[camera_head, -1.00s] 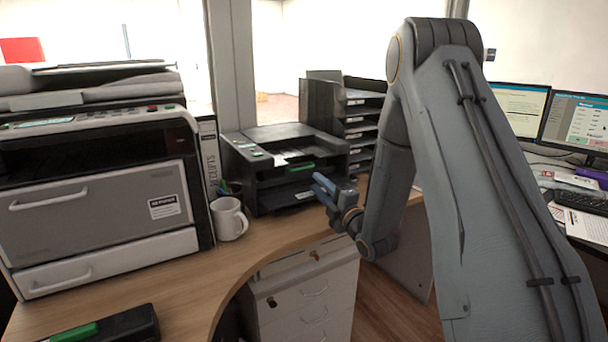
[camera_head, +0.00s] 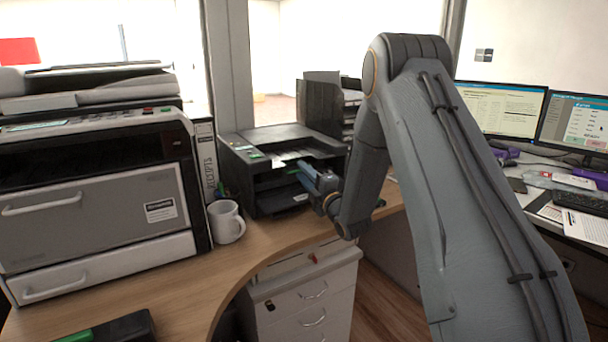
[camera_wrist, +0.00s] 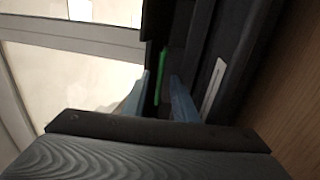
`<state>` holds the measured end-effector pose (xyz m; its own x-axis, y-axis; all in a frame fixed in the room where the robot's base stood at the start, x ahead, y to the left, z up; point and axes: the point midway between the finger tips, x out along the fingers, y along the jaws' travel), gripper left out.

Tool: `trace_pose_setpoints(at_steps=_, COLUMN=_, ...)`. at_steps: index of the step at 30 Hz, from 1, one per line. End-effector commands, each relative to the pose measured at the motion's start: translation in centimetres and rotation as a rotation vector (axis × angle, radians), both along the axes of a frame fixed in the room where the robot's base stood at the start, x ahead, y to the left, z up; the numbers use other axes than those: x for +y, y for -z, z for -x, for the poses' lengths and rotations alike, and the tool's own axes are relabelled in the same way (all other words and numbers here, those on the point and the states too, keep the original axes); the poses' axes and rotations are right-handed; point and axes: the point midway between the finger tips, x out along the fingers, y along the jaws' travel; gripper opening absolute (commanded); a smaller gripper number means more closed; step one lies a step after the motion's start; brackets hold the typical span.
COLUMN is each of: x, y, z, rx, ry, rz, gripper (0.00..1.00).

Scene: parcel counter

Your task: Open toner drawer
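The small black printer (camera_head: 258,185) stands at the back of the wooden counter, beside the mug. My gripper (camera_head: 308,178) is at its front right, with blue fingers pointing at the front face. In the wrist view, a green strip (camera_wrist: 160,75) on the printer's front lies in the gap between the fingertips of my gripper (camera_wrist: 160,90). The fingers are apart; I cannot tell whether either touches the strip. No drawer is visibly pulled out.
A white mug (camera_head: 226,221) stands left of the black printer, near a large grey copier (camera_head: 92,215). A black paper sorter (camera_head: 322,110) stands behind. A drawer cabinet (camera_head: 305,295) is below the counter, and monitors (camera_head: 502,108) are at the right.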

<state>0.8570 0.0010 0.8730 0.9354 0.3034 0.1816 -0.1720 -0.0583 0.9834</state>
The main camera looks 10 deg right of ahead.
Motion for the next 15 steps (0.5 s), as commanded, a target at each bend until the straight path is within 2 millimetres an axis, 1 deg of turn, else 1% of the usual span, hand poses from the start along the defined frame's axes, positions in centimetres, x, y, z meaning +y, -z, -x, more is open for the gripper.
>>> trace_pose_setpoints(at_steps=2, x=0.0, y=0.01, z=0.02, rx=0.0, ry=0.0, rz=0.0, gripper=0.25)
trace_pose_setpoints(at_steps=3, x=0.0, y=0.01, z=0.02, rx=0.0, ry=0.0, rz=0.0, gripper=0.24)
trace_pose_setpoints(at_steps=7, x=-0.01, y=0.02, z=0.03, rx=0.0, ry=0.0, rz=0.0, gripper=0.02)
trace_pose_setpoints(at_steps=8, x=-0.01, y=0.02, z=0.03, rx=0.0, ry=0.0, rz=0.0, gripper=0.0)
trace_pose_setpoints(at_steps=15, x=-0.01, y=0.02, z=0.05, rx=0.0, ry=0.0, rz=0.0, gripper=0.0)
